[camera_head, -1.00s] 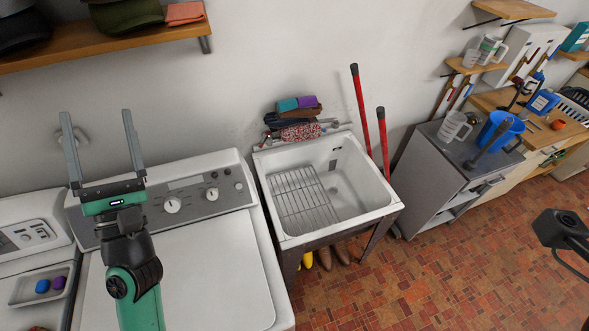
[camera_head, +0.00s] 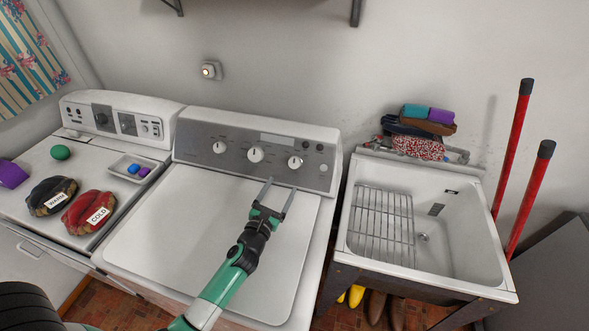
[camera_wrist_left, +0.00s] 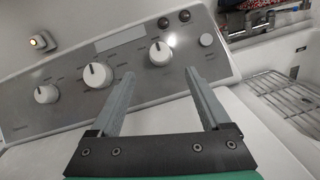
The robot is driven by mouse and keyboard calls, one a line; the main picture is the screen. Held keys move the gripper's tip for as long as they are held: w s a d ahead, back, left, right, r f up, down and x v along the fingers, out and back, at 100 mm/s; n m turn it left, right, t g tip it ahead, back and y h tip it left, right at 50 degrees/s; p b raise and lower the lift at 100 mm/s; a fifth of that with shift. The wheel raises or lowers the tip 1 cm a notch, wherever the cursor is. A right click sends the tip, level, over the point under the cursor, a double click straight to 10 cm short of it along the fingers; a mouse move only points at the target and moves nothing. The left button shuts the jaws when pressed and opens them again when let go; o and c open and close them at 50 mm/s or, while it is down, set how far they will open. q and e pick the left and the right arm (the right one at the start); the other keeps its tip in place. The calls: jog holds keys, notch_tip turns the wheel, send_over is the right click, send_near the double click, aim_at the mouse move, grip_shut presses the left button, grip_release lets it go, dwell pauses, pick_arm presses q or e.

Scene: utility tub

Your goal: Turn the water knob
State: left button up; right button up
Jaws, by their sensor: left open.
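The washing machine's grey panel (camera_head: 318,178) carries three white round knobs: a left knob (camera_head: 219,147), a middle knob (camera_head: 256,154) and a right knob (camera_head: 295,161). The printing around them is too small to read, so I cannot tell which is the water knob. My left gripper (camera_head: 280,186) is open and empty, in front of the panel below the right knob. In the left wrist view, the right knob (camera_wrist_left: 160,53) shows between and beyond the fingertips (camera_wrist_left: 159,74), apart from them. The middle knob (camera_wrist_left: 97,75) is left of the fingers. My right gripper is out of view.
A white utility tub (camera_head: 480,280) with a wire rack (camera_head: 382,225) stands right of the washer. Folded cloths (camera_head: 418,148) lie behind it. Small buttons (camera_head: 319,147) sit right of the knobs.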

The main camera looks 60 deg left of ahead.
aim_at(294, 165)
pick_arm(q)
jog(key=b+x, duration=0.2)
jog(key=x, duration=0.8)
jog(key=shift+w+a+b, duration=0.2)
jog(key=shift+w+b, duration=0.15)
